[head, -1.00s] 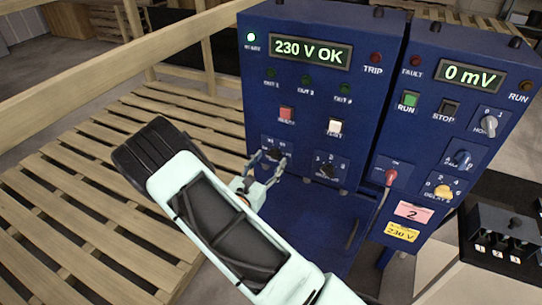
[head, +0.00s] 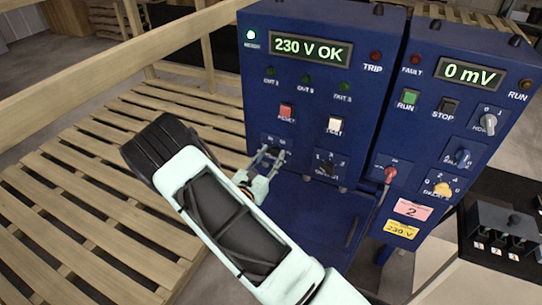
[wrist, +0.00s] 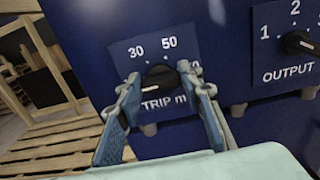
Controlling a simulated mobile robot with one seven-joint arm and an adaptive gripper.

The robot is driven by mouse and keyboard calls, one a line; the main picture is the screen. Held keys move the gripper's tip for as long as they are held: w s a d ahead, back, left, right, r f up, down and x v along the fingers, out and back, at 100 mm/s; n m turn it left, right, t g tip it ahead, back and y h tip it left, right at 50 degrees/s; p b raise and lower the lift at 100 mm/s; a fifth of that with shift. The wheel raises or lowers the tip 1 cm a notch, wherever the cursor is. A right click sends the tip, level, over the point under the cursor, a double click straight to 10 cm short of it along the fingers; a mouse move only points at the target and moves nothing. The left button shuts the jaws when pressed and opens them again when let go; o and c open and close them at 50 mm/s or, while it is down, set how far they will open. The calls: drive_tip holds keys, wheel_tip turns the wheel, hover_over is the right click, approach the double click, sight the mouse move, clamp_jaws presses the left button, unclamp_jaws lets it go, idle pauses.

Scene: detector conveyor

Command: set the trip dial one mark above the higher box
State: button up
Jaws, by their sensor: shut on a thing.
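The trip dial (wrist: 160,76) is a black knob on the blue cabinet's lower left panel, labelled TRIP. Marks 30 and 50 show above it; a mark at its right is partly hidden by a finger. In the head view my gripper (head: 270,154) reaches the same panel and mostly covers the dial. No boxes can be made out in these views.
The output dial (head: 325,168) is just right of the trip dial. The cabinet display (head: 311,49) reads 230 V OK; the right cabinet's display (head: 473,74) reads 0 mV. A wooden pallet (head: 70,215) lies at left.

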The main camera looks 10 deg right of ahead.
drive_tip(key=shift+f, duration=0.1)
drive_tip(key=m+b, duration=0.2)
drive_tip(key=b, duration=0.1)
drive_tip(key=shift+f+m, duration=0.15)
drive_tip(key=shift+m, duration=0.25)
drive_tip(key=m+b, duration=0.7)
drive_tip(key=b, duration=0.5)
drive_tip(key=m+b, duration=0.7)
drive_tip(key=b, duration=0.6)
drive_tip(key=m+b, duration=0.6)
drive_tip(key=b, duration=0.6)
drive_tip(key=shift+s+d+f+m, duration=0.15)
drive_tip(key=shift+f+m, duration=0.1)
drive_tip(key=shift+m, duration=0.15)
drive_tip(key=shift+r+b, duration=0.2)
drive_tip(key=shift+b, duration=0.35)
drive_tip(key=o, duration=1.2)
drive_tip(key=shift+c, duration=0.2)
